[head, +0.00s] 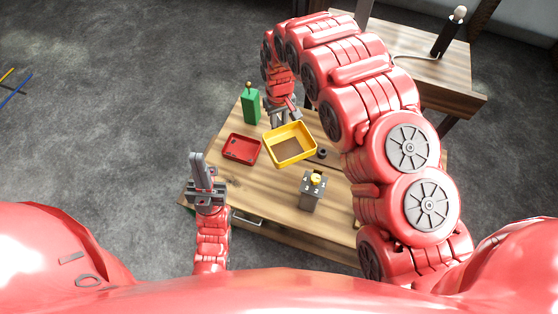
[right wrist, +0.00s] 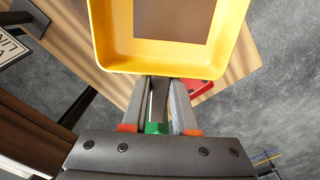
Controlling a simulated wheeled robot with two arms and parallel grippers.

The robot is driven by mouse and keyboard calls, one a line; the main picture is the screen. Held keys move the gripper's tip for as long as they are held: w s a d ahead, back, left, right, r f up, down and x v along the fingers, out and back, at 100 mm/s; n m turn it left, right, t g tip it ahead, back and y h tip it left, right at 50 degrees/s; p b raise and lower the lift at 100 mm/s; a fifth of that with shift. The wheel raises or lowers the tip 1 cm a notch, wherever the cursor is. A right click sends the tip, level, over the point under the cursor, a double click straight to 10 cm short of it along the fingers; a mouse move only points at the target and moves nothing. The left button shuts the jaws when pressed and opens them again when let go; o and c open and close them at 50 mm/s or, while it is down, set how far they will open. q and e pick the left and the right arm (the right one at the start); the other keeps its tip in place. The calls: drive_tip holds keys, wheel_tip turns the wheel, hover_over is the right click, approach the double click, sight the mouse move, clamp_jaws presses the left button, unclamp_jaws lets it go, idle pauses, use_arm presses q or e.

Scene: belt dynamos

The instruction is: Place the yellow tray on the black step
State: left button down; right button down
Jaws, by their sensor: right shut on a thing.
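The yellow tray (head: 289,158) is held above the wooden table in the head view. It looks empty, with a brown floor, and is slightly tilted. My right gripper (head: 287,121) is shut on its far wall; the right wrist view shows the fingers at the tray's edge (right wrist: 160,62). My left gripper (head: 203,170) is off the table's left side, holding nothing that I can see; its finger gap is unclear. I cannot clearly make out a black step. A small dark object (head: 322,154) shows just right of the tray.
A second table (head: 440,72) at the upper right bears a black post (head: 448,35).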

sight(280, 134)
wheel_tip(280, 134, down, 2)
drive_tip(key=shift+f+b, duration=0.1)
drive_tip(key=shift+b, duration=0.7)
drive_tip(key=shift+w+f+b, duration=0.1)
drive_tip(key=shift+f+b, duration=0.45)
drive_tip(key=shift+b, duration=0.1)
drive_tip(key=shift+s+f+b, duration=0.2)
drive_tip(key=shift+f+b, duration=0.45)
drive_tip(key=shift+f, duration=0.15)
drive_tip(key=shift+w+d+f, duration=0.1)
drive_tip(key=shift+f, duration=0.15)
drive_tip(key=shift+f+b, duration=1.15)
drive_tip(key=shift+b, duration=0.25)
drive_tip(key=shift+a+f, duration=0.15)
drive_tip(key=shift+a, duration=0.05)
wheel_tip(280, 134, down, 9)
drive_tip(key=shift+d+f+b, duration=0.1)
drive_tip(key=shift+d+b, duration=0.05)
drive_tip(key=shift+b, duration=0.85)
drive_tip(key=shift+f+p, duration=0.35)
drive_tip(key=shift+f, duration=1.8)
